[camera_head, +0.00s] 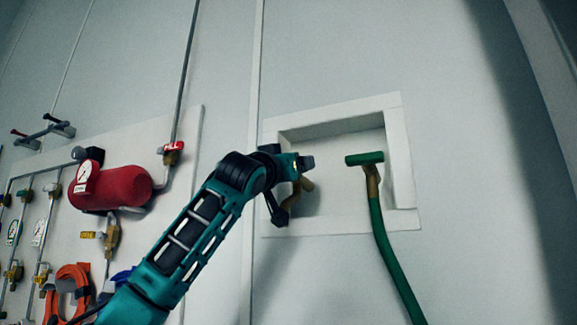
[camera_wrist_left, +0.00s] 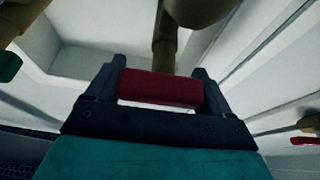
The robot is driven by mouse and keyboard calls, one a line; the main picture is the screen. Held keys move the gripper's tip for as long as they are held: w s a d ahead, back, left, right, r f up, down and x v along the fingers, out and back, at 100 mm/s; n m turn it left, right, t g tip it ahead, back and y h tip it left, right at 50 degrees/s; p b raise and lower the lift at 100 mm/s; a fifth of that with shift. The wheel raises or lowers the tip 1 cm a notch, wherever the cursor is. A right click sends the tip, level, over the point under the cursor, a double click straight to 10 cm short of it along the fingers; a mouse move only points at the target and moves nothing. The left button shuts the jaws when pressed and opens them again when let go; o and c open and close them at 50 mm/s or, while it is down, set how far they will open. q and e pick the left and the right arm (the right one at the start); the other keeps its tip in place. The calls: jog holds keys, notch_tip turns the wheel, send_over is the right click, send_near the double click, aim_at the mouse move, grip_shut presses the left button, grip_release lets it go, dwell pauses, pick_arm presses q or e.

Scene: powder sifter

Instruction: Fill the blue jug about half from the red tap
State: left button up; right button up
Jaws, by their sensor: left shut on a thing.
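The red tap's handle (camera_wrist_left: 160,88) is a red bar in the left wrist view, lying between my left gripper's (camera_wrist_left: 161,79) two fingers. The gripper is shut on it. A brass pipe (camera_wrist_left: 165,45) rises just beyond the handle. In the head view my left gripper (camera_head: 300,163) is at the left part of the wall recess, and it hides the red handle. A brass spout (camera_head: 291,199) shows just below it. My right gripper is not in view.
A white-framed recess (camera_head: 402,150) surrounds the taps. A second tap with a green handle (camera_head: 365,158) and a green hose (camera_head: 392,255) stands at its right.

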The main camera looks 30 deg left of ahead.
pick_arm(q)
jog(key=shift+c, duration=0.9)
jog(key=m+p, duration=0.1)
jog(key=m+h+p, duration=0.1)
jog(key=shift+r+p, duration=0.25)
jog(key=shift+p, duration=0.1)
jog(key=shift+m+h+p, duration=0.3)
jog(key=shift+m+p, duration=0.3)
jog(key=m+h+p, duration=0.1)
jog(key=p, duration=0.1)
jog(key=m+p, duration=0.2)
jog(key=shift+d+g+h, duration=0.2)
jog(key=shift+g+h, duration=0.2)
jog(key=m+p, duration=0.2)
jog(key=m+h+p, duration=0.1)
jog(key=m+p, duration=0.1)
jog(key=shift+d+f+g+h+p, duration=0.1)
jog(key=shift+d+g+h+p, duration=0.05)
jog(key=shift+g+h+p, duration=0.2)
jog(key=shift+d+f+m+h+p, duration=0.1)
jog(key=shift+f+m+h+p, duration=0.15)
jog(key=shift+m+p, duration=0.5)
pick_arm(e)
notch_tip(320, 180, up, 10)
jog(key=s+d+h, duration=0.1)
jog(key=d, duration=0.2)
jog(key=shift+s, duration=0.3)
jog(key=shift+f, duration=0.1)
pick_arm(q)
jog(key=o, duration=0.9)
